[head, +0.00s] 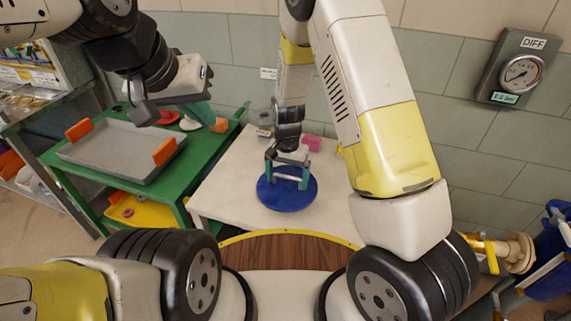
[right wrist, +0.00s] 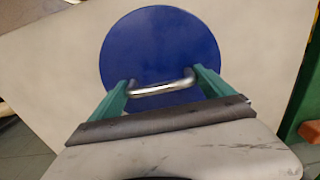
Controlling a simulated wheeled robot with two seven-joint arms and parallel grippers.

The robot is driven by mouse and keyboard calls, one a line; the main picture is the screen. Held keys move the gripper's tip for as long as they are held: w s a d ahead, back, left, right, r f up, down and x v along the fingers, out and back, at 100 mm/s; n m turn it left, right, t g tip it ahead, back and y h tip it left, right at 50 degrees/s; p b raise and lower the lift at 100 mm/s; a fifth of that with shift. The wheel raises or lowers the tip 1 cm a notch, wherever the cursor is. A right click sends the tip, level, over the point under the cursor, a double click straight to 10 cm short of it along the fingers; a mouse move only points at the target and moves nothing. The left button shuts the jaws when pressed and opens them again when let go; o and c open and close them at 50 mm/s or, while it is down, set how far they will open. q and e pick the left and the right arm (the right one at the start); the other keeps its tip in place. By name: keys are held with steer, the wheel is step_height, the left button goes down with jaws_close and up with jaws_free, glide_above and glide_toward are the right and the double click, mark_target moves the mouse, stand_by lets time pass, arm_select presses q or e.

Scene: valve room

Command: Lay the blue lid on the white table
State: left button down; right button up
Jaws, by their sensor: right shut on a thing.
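The blue lid (head: 284,199) is a round disc with a metal bar handle, over the front part of the white table (head: 238,172). It lies flat; I cannot tell whether it touches the tabletop or hangs just above it. My right gripper (head: 288,180) points down and is shut on the lid's handle. In the right wrist view the lid (right wrist: 160,45) shows its handle (right wrist: 162,89) between the teal fingers. My left gripper (head: 196,112) is up at the left, above the green table and away from the lid; its jaw opening is not clear.
The green table (head: 88,185) at the left bears a grey tray (head: 115,148) with orange handles. A pink block (head: 312,143) stands at the back of the white table. A gauge (head: 521,73) hangs on the right wall. The white table's left front is bare.

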mark_target(285, 184)
steer(key=shift+w+a+f, duration=0.1)
steer(key=shift+w+a, duration=0.25)
steer(key=shift+w, duration=0.05)
steer(key=shift+f, duration=1.65)
steer(key=shift+f, duration=0.1)
steer(key=o, duration=1.8)
